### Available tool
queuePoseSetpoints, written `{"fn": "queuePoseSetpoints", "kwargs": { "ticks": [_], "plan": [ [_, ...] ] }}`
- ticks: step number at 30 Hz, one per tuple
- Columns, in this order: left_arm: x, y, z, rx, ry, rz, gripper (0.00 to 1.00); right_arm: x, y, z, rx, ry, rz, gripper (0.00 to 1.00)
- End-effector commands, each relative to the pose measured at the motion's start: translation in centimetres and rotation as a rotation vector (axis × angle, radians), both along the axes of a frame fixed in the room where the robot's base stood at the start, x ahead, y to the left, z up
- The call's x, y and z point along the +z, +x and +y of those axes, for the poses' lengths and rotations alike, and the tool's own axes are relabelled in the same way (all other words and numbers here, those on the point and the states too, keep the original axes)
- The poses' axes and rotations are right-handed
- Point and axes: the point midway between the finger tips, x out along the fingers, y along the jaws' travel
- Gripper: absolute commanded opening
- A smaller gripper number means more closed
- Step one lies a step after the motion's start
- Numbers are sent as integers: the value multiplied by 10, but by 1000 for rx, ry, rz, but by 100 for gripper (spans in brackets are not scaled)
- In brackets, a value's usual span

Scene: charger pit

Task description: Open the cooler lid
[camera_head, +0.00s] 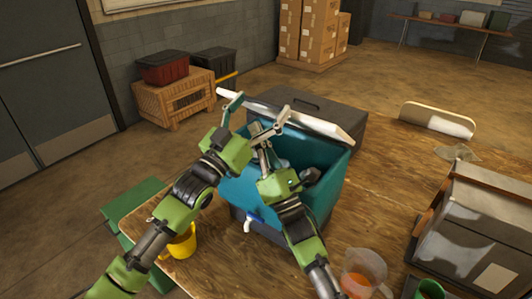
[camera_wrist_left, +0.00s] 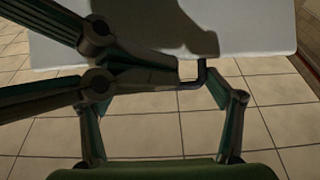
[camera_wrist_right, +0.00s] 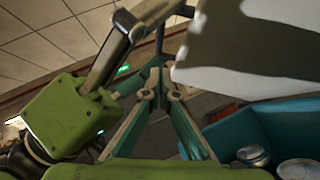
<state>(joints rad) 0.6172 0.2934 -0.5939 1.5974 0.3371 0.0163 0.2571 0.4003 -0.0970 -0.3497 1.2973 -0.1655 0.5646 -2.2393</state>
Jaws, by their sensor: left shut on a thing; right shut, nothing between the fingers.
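The teal cooler (camera_head: 326,190) stands on the wooden table, with cans showing inside it in the right wrist view (camera_wrist_right: 252,156). Its white lid (camera_head: 310,123) is raised and seen nearly edge-on above the opening. My left gripper (camera_head: 234,104) is at the lid's left end, shut on the lid; the white panel fills the top of the left wrist view (camera_wrist_left: 250,28). My right gripper (camera_head: 260,137) is shut and empty above the cooler's opening, beside the lid's inner side. The lid also shows close by in the right wrist view (camera_wrist_right: 250,55).
A yellow mug (camera_head: 183,243) stands left of the cooler, and an orange-filled pitcher (camera_head: 362,272) stands at the front right. A worn metal box (camera_head: 480,225) occupies the table's right side. A dark case (camera_head: 300,100) sits behind the cooler.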

Motion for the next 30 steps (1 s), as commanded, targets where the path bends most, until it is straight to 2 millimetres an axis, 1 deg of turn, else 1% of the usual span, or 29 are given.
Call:
{"fn": "queuePoseSetpoints", "kwargs": {
  "ticks": [1,3,7,11,21,27,30],
  "plan": [
    [2,-1,0,0,-1,-5,45,9,3,-4,-2,-3,-5,0],
    [2,0,0,0,-1,-5,45,18,6,-6,0,-2,-2,0],
    [2,0,0,0,-1,-5,45,29,11,-10,1,-1,-2,0],
    [2,0,0,0,-1,-5,45,33,12,-11,1,0,-1,0],
    [2,0,0,-1,-1,-4,45,34,13,-12,1,0,-1,0],
    [2,-1,0,-1,-1,-4,45,49,20,-18,-1,3,-3,0],
    [0,-1,0,-1,0,-2,45,51,21,-19,-1,5,-4,0]
  ]
}}
